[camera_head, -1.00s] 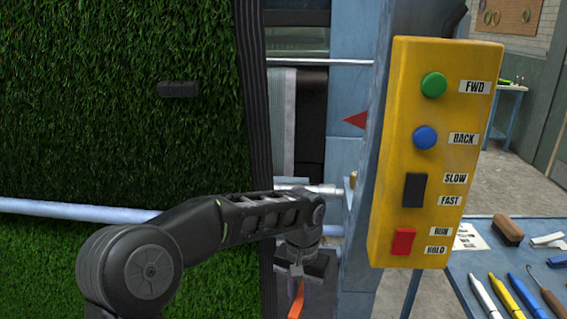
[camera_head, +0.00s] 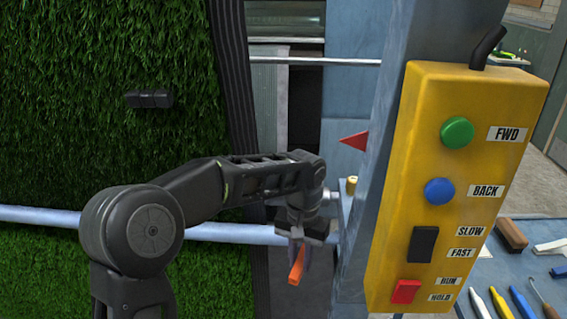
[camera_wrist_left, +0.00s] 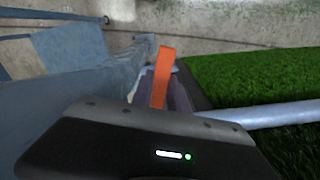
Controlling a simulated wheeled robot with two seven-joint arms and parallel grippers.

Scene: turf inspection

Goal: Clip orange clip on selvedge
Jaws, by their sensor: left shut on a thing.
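The orange clip (camera_head: 297,266) is held in my left gripper (camera_head: 302,248), whose jaws are shut on it. It hangs downward in the head view, right of the turf's dark edge. In the left wrist view the orange clip (camera_wrist_left: 163,76) sticks out past the gripper, left of the green turf (camera_wrist_left: 250,78). The selvedge (camera_head: 232,90) is the black ribbed strip along the right edge of the hanging turf (camera_head: 110,60). The clip is apart from the selvedge in the head view. My right gripper is not in view.
A yellow control box (camera_head: 395,200) with buttons and switches stands on the right, beside a blue-grey post. A red pointer (camera_head: 355,142) sticks out from the post. A pale horizontal bar (camera_head: 235,233) crosses the turf. A table (camera_head: 520,268) with tools is at lower right.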

